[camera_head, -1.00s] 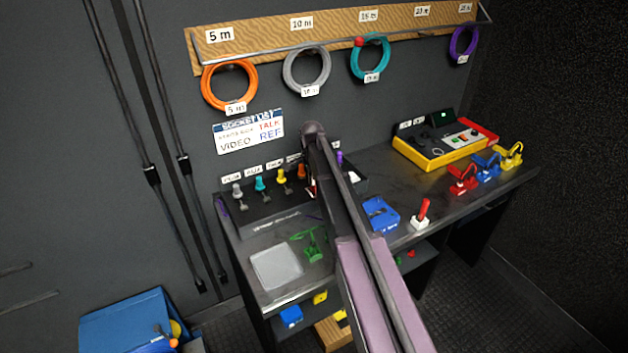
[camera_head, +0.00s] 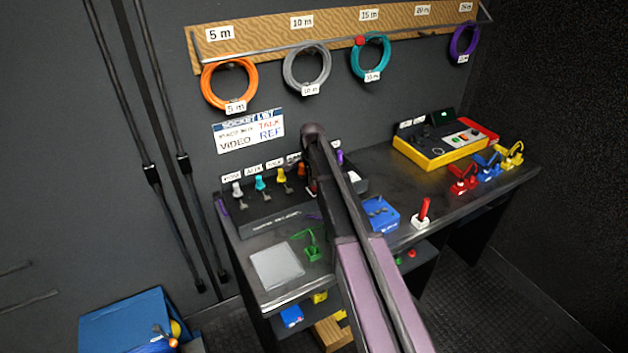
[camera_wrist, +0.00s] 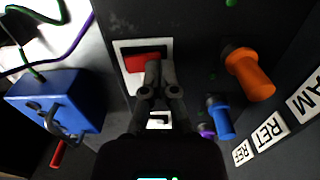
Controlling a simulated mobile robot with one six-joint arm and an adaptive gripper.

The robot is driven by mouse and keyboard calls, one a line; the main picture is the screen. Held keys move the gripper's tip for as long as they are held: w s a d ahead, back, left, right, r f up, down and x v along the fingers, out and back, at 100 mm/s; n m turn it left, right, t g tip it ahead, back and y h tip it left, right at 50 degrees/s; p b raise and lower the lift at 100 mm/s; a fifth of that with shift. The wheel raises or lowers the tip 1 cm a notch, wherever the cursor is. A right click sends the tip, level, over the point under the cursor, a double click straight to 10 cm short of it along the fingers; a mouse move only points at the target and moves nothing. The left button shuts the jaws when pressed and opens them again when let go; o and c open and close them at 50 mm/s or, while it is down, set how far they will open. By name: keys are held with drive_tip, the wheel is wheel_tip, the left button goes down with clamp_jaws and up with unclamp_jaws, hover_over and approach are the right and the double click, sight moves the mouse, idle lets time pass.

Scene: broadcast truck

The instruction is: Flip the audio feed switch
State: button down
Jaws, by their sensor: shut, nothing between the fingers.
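A red rocker switch (camera_wrist: 146,61) in a white frame (camera_wrist: 122,46) shows in the wrist view, set in a dark panel. No label for it can be read. My gripper (camera_wrist: 158,68) is shut and empty, with its fingertips over the right part of the red rocker and covering some of the frame. I cannot tell whether the tips touch the rocker. In the head view my arm hides most of the switch and the gripper, at the plug panel (camera_head: 262,224) on the desk.
Orange (camera_wrist: 250,75), blue (camera_wrist: 222,118) and purple (camera_wrist: 206,130) plugs stand right of my gripper. A blue box (camera_wrist: 62,100) with cables is at left. On the desk (camera_head: 410,180) are a yellow console (camera_head: 438,153) and a red-handled lever (camera_head: 423,210). Cable coils hang above.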

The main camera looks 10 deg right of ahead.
drive_tip(key=shift+s+d+r, duration=0.2)
drive_tip(key=shift+s+r, duration=0.1)
drive_tip(key=shift+s, duration=0.3)
drive_tip(key=shift+r+p, duration=0.1)
drive_tip(key=shift+p, duration=0.25)
drive_tip(key=shift+r, duration=0.15)
wheel_tip(320, 180, up, 13)
drive_tip(key=w+p, duration=0.2)
drive_tip(key=p, duration=1.1)
drive_tip(key=shift+a+r+p, duration=0.15)
drive_tip(key=shift+a+p, duration=0.15)
drive_tip(key=shift+a, duration=0.05)
